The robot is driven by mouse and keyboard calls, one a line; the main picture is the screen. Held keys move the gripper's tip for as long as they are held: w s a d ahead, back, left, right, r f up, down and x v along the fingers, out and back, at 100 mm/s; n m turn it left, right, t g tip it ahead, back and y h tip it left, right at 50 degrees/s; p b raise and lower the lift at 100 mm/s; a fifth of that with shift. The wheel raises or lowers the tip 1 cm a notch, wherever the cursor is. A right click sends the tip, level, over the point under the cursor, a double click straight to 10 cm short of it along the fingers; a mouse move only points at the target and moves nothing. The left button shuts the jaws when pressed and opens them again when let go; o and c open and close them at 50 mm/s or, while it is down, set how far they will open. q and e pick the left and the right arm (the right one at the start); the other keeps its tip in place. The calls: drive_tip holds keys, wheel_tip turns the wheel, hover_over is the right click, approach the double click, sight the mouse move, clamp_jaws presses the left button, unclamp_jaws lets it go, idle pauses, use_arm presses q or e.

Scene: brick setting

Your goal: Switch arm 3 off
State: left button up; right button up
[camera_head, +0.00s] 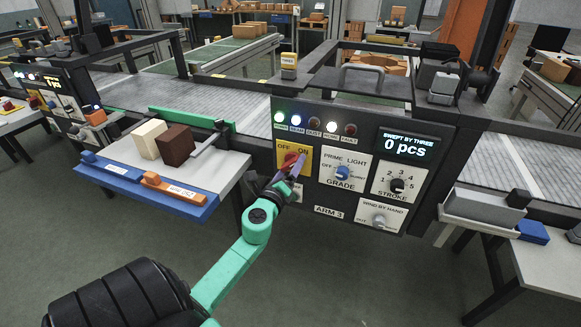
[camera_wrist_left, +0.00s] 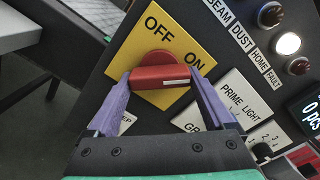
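The ARM 3 panel has a yellow plate (camera_head: 283,148) marked OFF and ON with a red rotary switch (camera_head: 291,162) on it. In the left wrist view the switch (camera_wrist_left: 160,75) is a red bar handle lying crosswise, its white line at the right end, toward ON. My left gripper (camera_wrist_left: 160,73) is open, its two purple fingers at either end of the handle. I cannot tell whether they touch it. In the head view the left gripper (camera_head: 291,172) is at the switch and partly covers it. My right gripper is not in view.
The panel also has a PRIME LIGHT knob (camera_head: 342,171), a STROKE knob (camera_head: 397,185) and a lower knob (camera_head: 379,220). Its display (camera_head: 408,145) reads 0 pcs. Several lamps are lit. A side table left holds a cream block (camera_head: 149,138) and a brown block (camera_head: 175,145).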

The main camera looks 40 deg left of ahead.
use_arm(q)
drive_tip(key=c, duration=0.7)
drive_tip(key=shift+n, duration=0.3)
drive_tip(key=n, duration=0.2)
drive_tip(key=shift+n+b, duration=0.3)
drive_tip(key=n, duration=0.3)
drive_tip(key=shift+d+r+n, duration=0.1)
drive_tip(key=shift+r+n, duration=0.05)
drive_tip(key=shift+n, duration=0.15)
drive_tip(key=n+p, duration=0.1)
drive_tip(key=n, duration=0.4)
drive_tip(key=shift+r, duration=0.2)
drive_tip(key=n+p, duration=0.2)
drive_tip(key=n, duration=0.4)
drive_tip(key=o, duration=1.1)
